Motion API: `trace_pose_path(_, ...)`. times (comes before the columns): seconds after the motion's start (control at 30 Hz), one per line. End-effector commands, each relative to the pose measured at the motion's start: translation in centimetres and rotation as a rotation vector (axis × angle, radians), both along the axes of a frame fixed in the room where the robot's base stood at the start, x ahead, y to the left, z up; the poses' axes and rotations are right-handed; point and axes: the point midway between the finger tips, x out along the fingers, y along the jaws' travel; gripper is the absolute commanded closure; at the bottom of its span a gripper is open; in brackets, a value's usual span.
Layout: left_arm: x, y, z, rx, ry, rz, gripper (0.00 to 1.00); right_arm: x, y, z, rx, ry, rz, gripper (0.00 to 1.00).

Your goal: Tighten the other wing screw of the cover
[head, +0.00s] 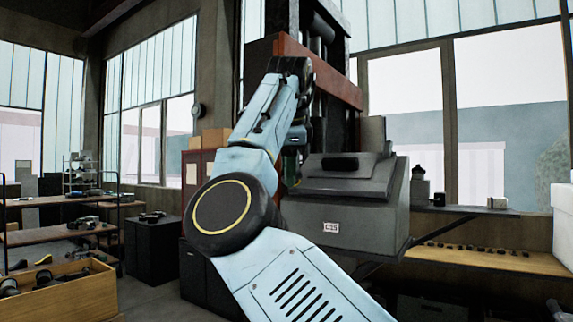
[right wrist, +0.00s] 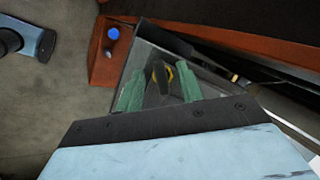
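In the right wrist view, the two green fingers of my right gripper (right wrist: 162,78) stand well apart. My left gripper is not in view.
A red-orange beam (right wrist: 99,68) with a blue round cap (right wrist: 113,33) lies beside the panel. In the head view, a grey housing (head: 340,222) labelled C15 stands close right of my arm. A bench (head: 500,258) is at right, a wooden crate (head: 75,299) at lower left.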

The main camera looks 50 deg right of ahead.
Motion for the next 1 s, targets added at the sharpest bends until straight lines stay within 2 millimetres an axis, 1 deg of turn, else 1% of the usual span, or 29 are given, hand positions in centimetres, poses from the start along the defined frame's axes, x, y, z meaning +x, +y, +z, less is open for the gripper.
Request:
trace_pose_path(0.3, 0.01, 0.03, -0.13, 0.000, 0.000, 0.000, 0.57, 0.09, -0.72, -1.00, -0.001, 0.001, 0.000, 0.63)
trace_pose_path(0.57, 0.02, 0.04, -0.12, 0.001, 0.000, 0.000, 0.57, 0.09, -0.77, -1.03, -0.001, 0.001, 0.000, 0.63)
trace_pose_path(0.83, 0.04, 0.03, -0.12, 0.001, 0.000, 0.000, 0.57, 0.09, -0.75, -1.02, -0.001, 0.001, 0.000, 0.98)
trace_pose_path(0.87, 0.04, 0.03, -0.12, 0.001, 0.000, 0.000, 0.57, 0.09, -0.75, -1.02, -0.001, 0.001, 0.000, 1.00)
trace_pose_path(1.0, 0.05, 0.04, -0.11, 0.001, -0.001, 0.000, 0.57, 0.08, -0.75, -1.03, 0.001, -0.001, -0.002, 1.00)
